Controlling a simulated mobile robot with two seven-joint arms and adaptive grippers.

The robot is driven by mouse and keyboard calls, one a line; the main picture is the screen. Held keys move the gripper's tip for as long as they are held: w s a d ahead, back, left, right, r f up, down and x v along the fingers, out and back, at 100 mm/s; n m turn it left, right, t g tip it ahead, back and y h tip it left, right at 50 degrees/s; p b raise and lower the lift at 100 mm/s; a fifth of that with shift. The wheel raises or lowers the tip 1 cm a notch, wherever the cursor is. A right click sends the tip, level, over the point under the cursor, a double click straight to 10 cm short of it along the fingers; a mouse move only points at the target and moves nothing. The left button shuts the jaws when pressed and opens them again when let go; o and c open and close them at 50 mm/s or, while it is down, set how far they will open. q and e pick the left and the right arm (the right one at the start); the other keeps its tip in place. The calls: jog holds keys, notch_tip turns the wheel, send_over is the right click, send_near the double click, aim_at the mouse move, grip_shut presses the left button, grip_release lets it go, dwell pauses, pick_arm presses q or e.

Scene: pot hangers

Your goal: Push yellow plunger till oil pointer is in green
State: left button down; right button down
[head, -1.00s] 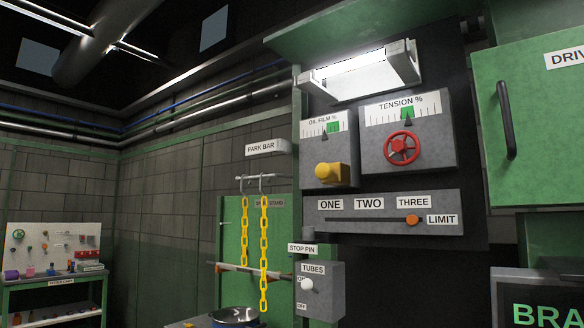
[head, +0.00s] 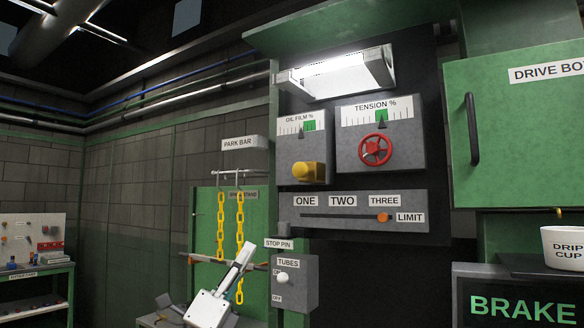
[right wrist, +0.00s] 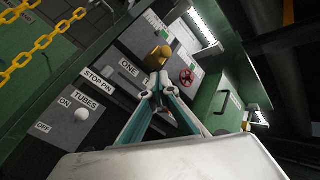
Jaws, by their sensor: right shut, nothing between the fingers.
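The yellow plunger (head: 306,171) sticks out of the grey OIL FILM % box (head: 296,145) on the dark panel. The box's dial (head: 297,125) has a dark pointer just left of the green band (head: 309,126), at about its left edge. My right gripper (head: 246,252) is at the lower middle of the head view, below and left of the plunger. In the right wrist view, my right gripper (right wrist: 157,84) is shut and empty. The plunger (right wrist: 158,57) appears just beyond its fingertips; contact cannot be told. My left gripper is not in view.
The TENSION % box with a red handwheel (head: 375,149) is right of the plunger. A slider plate (head: 360,211) is below. Near my right gripper are yellow chains (head: 220,226), the STOP PIN label (head: 278,243) and the TUBES box (head: 296,284). A drip cup (head: 564,246) is at right.

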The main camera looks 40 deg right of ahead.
pick_arm(q)
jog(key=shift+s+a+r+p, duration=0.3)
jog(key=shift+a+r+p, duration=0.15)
jog(key=shift+p, duration=0.55)
pick_arm(e)
jog(key=s+r+m+g+y, duration=0.2)
jog(key=r+m+y, duration=0.6)
jog(key=r, duration=1.1)
jog(key=s+m, duration=0.1)
jog(key=m, duration=0.1)
jog(key=shift+d+r+m+y, duration=0.15)
jog(key=shift+d+m+y, duration=0.25)
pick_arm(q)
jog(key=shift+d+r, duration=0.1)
pick_arm(e)
jog(key=shift+d, duration=0.1)
